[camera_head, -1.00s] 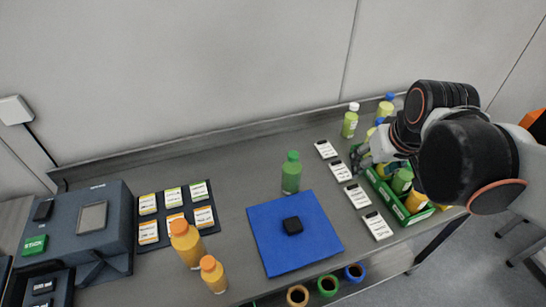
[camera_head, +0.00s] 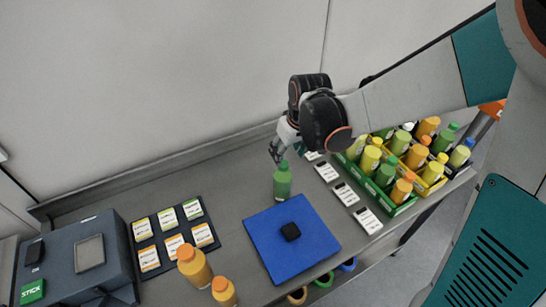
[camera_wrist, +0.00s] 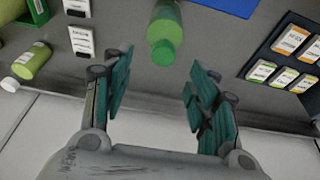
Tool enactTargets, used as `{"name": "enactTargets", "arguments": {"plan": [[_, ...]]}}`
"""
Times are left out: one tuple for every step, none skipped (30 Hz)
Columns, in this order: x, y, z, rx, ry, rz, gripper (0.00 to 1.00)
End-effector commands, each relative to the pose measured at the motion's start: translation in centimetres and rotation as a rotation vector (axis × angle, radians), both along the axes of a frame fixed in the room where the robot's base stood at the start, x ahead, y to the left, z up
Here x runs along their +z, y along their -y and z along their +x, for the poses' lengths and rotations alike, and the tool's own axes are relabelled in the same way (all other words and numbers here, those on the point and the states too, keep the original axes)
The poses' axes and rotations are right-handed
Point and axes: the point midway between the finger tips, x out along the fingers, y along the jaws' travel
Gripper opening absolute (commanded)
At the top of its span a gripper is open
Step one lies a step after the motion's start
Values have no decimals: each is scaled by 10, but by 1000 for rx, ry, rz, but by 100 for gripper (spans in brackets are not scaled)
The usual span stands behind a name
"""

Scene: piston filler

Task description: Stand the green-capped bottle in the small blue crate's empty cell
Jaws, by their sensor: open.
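The green-capped bottle (camera_head: 283,184), green all over, stands upright on the table behind the blue mat. My gripper (camera_head: 277,154) is open and empty, just above and behind the bottle's cap. In the wrist view the bottle (camera_wrist: 165,28) lies ahead of the gap between the open fingers (camera_wrist: 158,85), not between them. Other green-capped bottles stand in the crates at right. I cannot make out a small blue crate or its empty cell in these views; my arm covers part of the back right.
A green crate (camera_head: 404,208) and a yellow crate (camera_head: 432,189) full of bottles stand at right, beside white label cards (camera_head: 346,194). Orange bottles (camera_head: 194,267) stand at front left, near a card board (camera_head: 158,262).

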Motion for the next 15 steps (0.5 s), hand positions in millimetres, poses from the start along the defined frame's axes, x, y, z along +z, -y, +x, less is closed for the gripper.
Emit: {"name": "enactTargets", "arguments": {"plan": [[-10,-1,2,0,0,0,54],[-14,-1,3,0,0,0,54],[-18,-2,5,0,0,0,54],[-20,-2,5,0,0,0,54],[-22,-2,5,0,0,0,54],[-25,-2,6,0,0,0,54],[-26,-3,6,0,0,0,54],[-27,-3,6,0,0,0,54],[-29,-3,7,0,0,0,54],[-31,-4,7,0,0,0,54],[-34,-4,7,0,0,0,54],[-39,-5,8,0,0,0,54],[-44,-6,9,0,0,0,54],[-48,-7,10,0,0,0,54],[-54,-9,11,-1,0,0,54]]}}
